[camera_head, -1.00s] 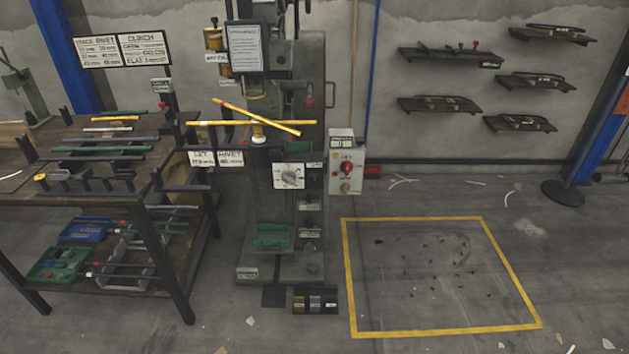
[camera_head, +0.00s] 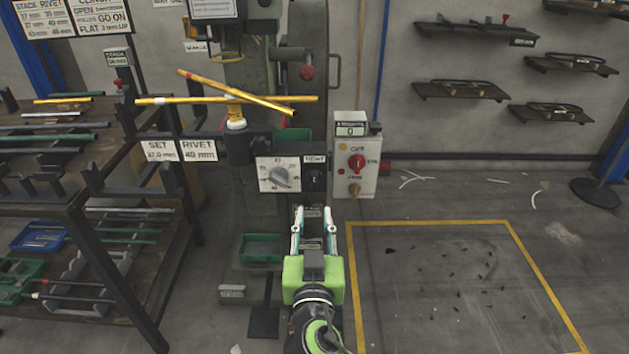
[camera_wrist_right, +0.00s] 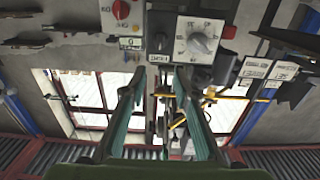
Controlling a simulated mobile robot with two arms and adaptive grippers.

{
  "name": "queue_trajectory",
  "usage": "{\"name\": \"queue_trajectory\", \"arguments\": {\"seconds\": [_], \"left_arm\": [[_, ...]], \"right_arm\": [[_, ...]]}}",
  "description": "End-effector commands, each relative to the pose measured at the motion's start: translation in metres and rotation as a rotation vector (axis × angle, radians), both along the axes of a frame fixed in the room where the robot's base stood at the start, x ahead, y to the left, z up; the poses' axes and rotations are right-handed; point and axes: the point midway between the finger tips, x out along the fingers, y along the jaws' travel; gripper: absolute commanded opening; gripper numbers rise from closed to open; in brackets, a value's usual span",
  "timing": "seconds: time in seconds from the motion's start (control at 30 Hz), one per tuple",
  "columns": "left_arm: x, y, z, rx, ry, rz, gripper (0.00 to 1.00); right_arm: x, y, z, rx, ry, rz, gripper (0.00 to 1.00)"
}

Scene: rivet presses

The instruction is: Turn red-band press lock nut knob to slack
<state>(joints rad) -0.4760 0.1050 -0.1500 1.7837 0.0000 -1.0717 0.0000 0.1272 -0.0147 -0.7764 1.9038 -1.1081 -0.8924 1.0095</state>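The press (camera_head: 312,104) stands in the middle, with crossed yellow strips (camera_head: 240,98) at its work point. On its front is a white dial plate with a grey pointer knob (camera_head: 281,177). Right of it, a small black knob (camera_head: 316,180) sits on a dark plate under a small label; it looks like the lock nut knob, but its marks are too small to read. I cannot make out a red band. My right gripper (camera_head: 313,211) is open and empty, below the black knob in the head view. In the right wrist view its fingers (camera_wrist_right: 160,72) are apart, with the dial knob (camera_wrist_right: 200,43) beyond. My left gripper is not in view.
A grey control box (camera_head: 355,160) with a red knob is right of the dial. A workbench (camera_head: 75,195) with rods and trays stands at the left. Wall shelves (camera_head: 460,90) hang at the right. The yellow-outlined floor area (camera_head: 450,222) is clear but for small debris.

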Motion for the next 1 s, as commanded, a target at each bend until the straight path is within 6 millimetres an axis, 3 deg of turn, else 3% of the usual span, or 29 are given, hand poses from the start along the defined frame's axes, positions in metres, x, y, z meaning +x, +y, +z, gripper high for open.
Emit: {"name": "queue_trajectory", "arguments": {"seconds": [0.6, 0.8, 1.0], "left_arm": [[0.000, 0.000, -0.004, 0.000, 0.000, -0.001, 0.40], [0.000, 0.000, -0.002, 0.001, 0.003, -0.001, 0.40], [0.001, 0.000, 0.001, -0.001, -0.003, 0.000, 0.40]], "right_arm": [[0.113, -0.001, 0.000, -0.007, 0.002, 0.000, 0.28], [0.129, 0.000, -0.001, -0.004, 0.003, 0.000, 0.28], [0.133, -0.001, -0.001, -0.004, 0.004, 0.000, 0.28]]}}
